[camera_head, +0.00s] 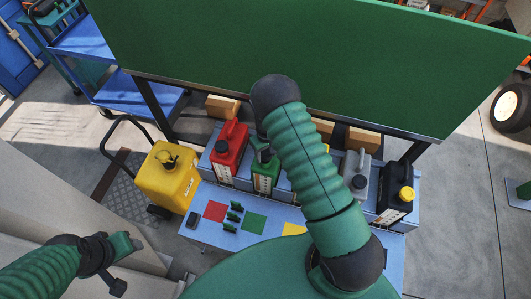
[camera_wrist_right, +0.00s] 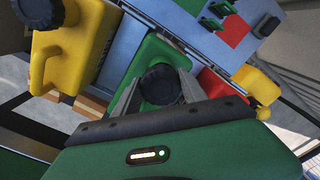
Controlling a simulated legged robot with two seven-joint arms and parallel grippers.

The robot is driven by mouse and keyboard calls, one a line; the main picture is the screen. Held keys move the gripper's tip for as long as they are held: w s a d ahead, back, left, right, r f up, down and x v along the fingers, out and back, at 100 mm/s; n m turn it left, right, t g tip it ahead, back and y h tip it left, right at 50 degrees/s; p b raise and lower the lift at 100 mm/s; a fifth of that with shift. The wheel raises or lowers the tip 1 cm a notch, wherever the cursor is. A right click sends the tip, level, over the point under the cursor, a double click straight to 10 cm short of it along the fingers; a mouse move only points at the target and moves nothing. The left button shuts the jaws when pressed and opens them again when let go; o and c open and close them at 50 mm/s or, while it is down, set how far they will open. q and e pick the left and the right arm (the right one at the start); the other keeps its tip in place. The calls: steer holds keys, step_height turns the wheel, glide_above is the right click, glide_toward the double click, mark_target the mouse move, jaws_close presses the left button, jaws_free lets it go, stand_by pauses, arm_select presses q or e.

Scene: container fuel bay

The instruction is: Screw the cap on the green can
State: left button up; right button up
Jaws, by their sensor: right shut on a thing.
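The green can (camera_head: 265,180) stands in the row on the blue bench, just right of the red can. It also shows in the right wrist view (camera_wrist_right: 158,50). My right gripper (camera_head: 263,150) is over its top, partly hidden by my arm. In the right wrist view its two grey fingers are on either side of a black cap (camera_wrist_right: 160,84), shut on it. The cap is at the top of the green can; whether it is fully seated I cannot tell. My left gripper (camera_head: 127,243) is empty at the lower left, far from the cans; its jaw opening is unclear.
The red can (camera_head: 228,150), a grey can (camera_head: 354,170) and a black can with a yellow cap (camera_head: 396,194) share the bench (camera_head: 210,237). A large yellow container (camera_head: 167,178) stands left. A green panel (camera_head: 330,55) rises behind. Small green pieces (camera_head: 234,212) lie in front.

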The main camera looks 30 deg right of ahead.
steer(key=shift+s+f, duration=0.1)
steer(key=shift+f, duration=0.1)
steer(key=shift+a+f+b, duration=0.15)
steer(key=shift+f+b, duration=0.5)
steer(key=shift+b, duration=0.05)
stand_by(0.5)
